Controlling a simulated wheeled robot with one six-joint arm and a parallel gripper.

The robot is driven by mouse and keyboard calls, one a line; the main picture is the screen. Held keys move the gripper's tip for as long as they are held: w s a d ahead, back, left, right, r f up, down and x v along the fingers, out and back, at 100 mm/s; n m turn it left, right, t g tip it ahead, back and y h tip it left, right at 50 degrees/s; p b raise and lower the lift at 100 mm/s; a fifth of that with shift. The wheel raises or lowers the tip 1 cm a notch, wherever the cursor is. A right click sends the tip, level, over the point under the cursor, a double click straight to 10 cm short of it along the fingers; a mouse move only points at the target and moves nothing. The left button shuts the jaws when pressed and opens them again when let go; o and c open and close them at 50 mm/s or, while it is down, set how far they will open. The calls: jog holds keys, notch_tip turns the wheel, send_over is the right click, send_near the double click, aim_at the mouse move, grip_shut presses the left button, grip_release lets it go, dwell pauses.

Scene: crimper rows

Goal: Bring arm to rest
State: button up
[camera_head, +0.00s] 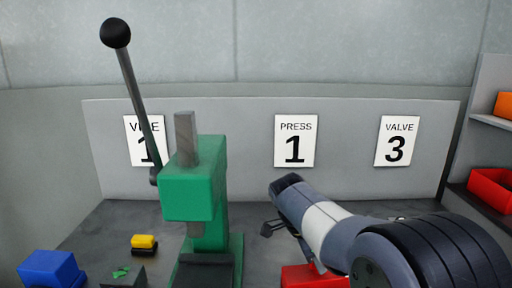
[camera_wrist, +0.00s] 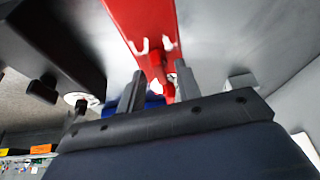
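My arm reaches in from the lower right of the head view, and my gripper (camera_head: 270,228) is low over the bench, right of the green press (camera_head: 195,190). Only a small dark part of the gripper shows there. In the wrist view the two grey fingers of my gripper (camera_wrist: 159,88) stand apart, so it is open. A red part (camera_wrist: 150,30) with pale hooks shows beyond and between the fingers. I cannot tell if it touches them. A blue thing (camera_wrist: 153,103) shows behind the fingers, mostly hidden.
The green press has a long lever with a black knob (camera_head: 115,33). A blue block (camera_head: 50,269), a yellow-and-black piece (camera_head: 144,243) and a red thing (camera_head: 314,277) are on the bench. A shelf at right holds a red bin (camera_head: 491,190) and an orange bin (camera_head: 504,105).

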dwell(0.3)
jog(key=shift+a+r+m, duration=0.15)
jog(key=shift+r+m, duration=0.15)
jog(key=shift+r, duration=0.05)
jog(key=w+v, duration=0.1)
jog(key=v, duration=0.9)
jog(key=x, duration=0.7)
jog(key=s+x, duration=0.1)
jog(key=x, duration=0.3)
jog(key=shift+s, duration=0.1)
jog(key=shift+r+n, duration=0.1)
jog(key=shift+n, duration=0.9)
jog(key=n+t+y, duration=0.1)
jog(key=n+t, duration=0.1)
jog(key=n, duration=0.2)
jog(key=shift+s+n, duration=0.15)
jog(key=shift+n, duration=0.25)
jog(key=shift+n+t+y+p, duration=0.35)
jog(key=shift+n+y, duration=0.25)
jog(key=shift+n, duration=1.05)
jog(key=shift+n+t+y+p, duration=0.3)
jog(key=shift+n+y, duration=0.3)
jog(key=shift+n, duration=1.05)
